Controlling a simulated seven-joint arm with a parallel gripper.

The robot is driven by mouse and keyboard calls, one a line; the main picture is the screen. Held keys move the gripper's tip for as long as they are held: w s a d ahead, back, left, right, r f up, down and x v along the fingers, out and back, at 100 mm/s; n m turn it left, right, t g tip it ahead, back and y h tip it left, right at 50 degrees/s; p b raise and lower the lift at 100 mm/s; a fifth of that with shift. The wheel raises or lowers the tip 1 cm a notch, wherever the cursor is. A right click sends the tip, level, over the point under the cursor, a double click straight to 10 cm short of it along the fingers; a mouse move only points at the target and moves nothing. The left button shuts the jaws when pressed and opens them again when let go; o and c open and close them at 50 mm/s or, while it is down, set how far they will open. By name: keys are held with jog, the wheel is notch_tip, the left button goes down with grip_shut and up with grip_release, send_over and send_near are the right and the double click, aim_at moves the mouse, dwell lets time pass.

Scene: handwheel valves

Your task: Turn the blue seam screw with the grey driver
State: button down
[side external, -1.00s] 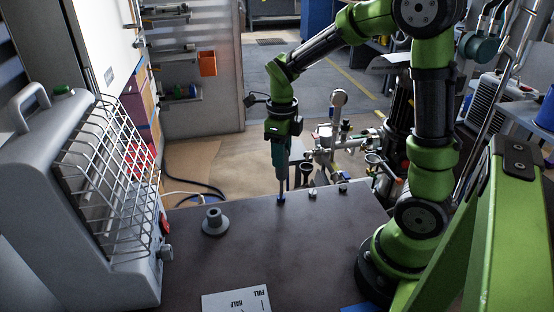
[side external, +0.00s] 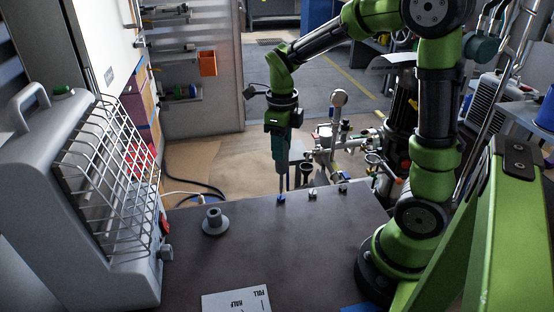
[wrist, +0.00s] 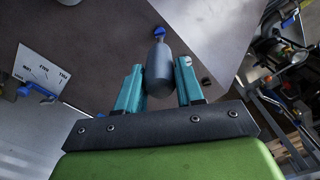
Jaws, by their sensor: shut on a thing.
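My gripper (side external: 281,158) is shut on the grey driver (side external: 281,170), which hangs upright, shaft down, above the far edge of the dark bench top. The blue seam screw (side external: 281,199) is directly below the driver's shaft. In the wrist view, the driver's dark grey handle (wrist: 159,70) sits between my gripper's teal fingers (wrist: 160,84), and the blue screw (wrist: 159,31) shows just beyond its end. I cannot tell whether the driver's tip touches the screw or is slightly above it.
Two dark screws (side external: 312,194) (side external: 343,188) stand to the right along the bench edge. A grey flanged holder (side external: 215,222) stands to the left. A white card (side external: 236,300) lies at the front. A caged heater (side external: 110,180) borders the left side. The bench middle is clear.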

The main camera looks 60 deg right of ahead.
jog(key=shift+r, duration=2.5)
jog(key=shift+a, duration=0.1)
